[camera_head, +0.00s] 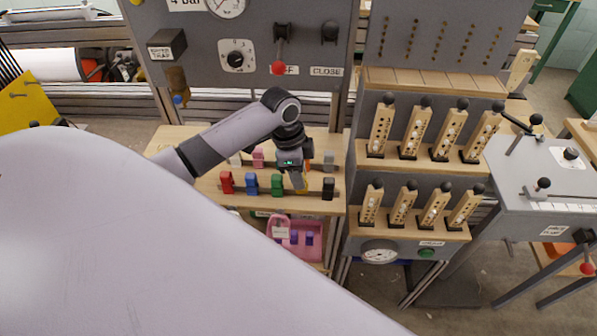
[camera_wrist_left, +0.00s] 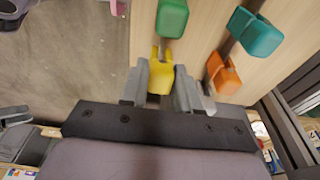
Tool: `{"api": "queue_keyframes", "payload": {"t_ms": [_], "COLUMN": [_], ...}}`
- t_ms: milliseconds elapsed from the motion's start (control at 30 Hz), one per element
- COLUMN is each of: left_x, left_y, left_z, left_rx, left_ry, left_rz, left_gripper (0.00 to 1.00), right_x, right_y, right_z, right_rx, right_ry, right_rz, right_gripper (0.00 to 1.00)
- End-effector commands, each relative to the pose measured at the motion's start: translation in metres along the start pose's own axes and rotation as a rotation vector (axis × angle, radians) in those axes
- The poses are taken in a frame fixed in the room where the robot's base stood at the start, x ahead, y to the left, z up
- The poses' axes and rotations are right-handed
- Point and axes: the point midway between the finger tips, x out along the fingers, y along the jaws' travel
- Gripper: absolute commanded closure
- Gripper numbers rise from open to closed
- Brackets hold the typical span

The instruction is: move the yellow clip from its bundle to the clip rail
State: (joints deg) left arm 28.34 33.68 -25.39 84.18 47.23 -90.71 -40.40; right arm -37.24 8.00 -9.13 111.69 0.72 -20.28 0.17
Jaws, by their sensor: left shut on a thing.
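The yellow clip (camera_wrist_left: 161,77) sits between the two fingers of my left gripper (camera_wrist_left: 163,85) in the left wrist view. The fingers are shut on it. In the head view my left gripper (camera_head: 300,181) points down at the wooden shelf, and the yellow clip (camera_head: 305,184) shows only as a small patch beside the fingers. It is in the front row, between the green clip (camera_head: 277,185) and the black clip (camera_head: 328,188). The dark rail (camera_head: 240,190) runs under this front row. I cannot tell whether the yellow clip touches the rail. My right gripper is not in view.
Red (camera_head: 226,182) and blue (camera_head: 251,184) clips stand further left in the front row. Pink (camera_head: 258,158) and grey (camera_head: 328,161) clips stand behind. Orange (camera_wrist_left: 222,75) and teal (camera_wrist_left: 255,33) clips are close to my fingers. A pink basket (camera_head: 303,247) is below. Wooden bundles stand right.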

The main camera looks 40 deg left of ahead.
Motion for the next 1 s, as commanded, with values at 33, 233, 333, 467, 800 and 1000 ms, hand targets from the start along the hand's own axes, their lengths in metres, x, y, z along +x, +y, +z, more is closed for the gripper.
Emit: {"api": "queue_keyframes", "payload": {"t_ms": [33,233,333,467,800,1000], "left_x": [0.002,0.006,0.008,0.01,0.017,0.019], "left_y": [0.0,0.0,0.0,0.0,0.0,0.0], "left_z": [0.0,0.001,0.001,0.002,0.003,0.003], "left_rx": [0.0,0.0,0.0,0.0,0.001,0.001], "left_ry": [0.0,-0.001,-0.001,0.0,-0.001,0.0], "left_rz": [0.001,0.001,0.001,0.001,0.001,0.001], "left_gripper": [0.89,0.89,0.89,0.89,0.89,0.89], "right_x": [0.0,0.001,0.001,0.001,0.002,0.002], "right_y": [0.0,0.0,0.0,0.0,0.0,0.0], "right_z": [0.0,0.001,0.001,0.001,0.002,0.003], "right_rx": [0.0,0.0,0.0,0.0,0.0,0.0], "right_ry": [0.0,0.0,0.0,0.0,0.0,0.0], "right_rz": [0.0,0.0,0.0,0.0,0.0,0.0], "right_gripper": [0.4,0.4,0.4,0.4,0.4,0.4]}}
